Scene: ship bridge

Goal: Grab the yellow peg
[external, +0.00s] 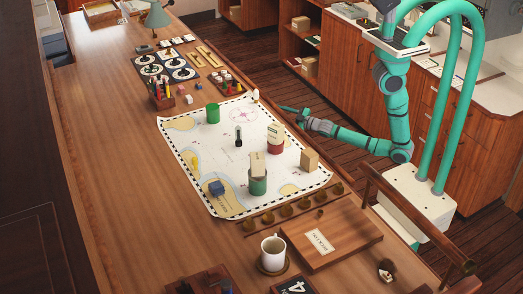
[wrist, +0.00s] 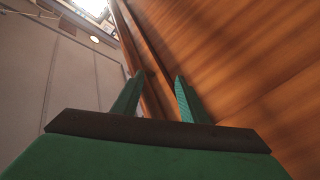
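A small yellow upright piece (external: 195,162) stands at the left edge of the chart; it may be the yellow peg, but it is too small to be sure. Small coloured pegs, some yellowish, also stand in a wooden holder (external: 162,102) farther back. My gripper (external: 287,109) is at the right side of the table, beyond the chart's right edge and well apart from these pieces. In the wrist view my gripper's green fingers (wrist: 157,92) are spread with nothing between them. No peg shows in the wrist view.
The chart (external: 205,136) carries a green cylinder (external: 213,113), a dark upright piece (external: 238,137), stacked blocks on cylinders, a tan block (external: 309,160) and a blue block (external: 216,188). A white mug (external: 273,252) and wooden box (external: 330,235) stand nearer. A wooden rail (external: 415,215) is at right.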

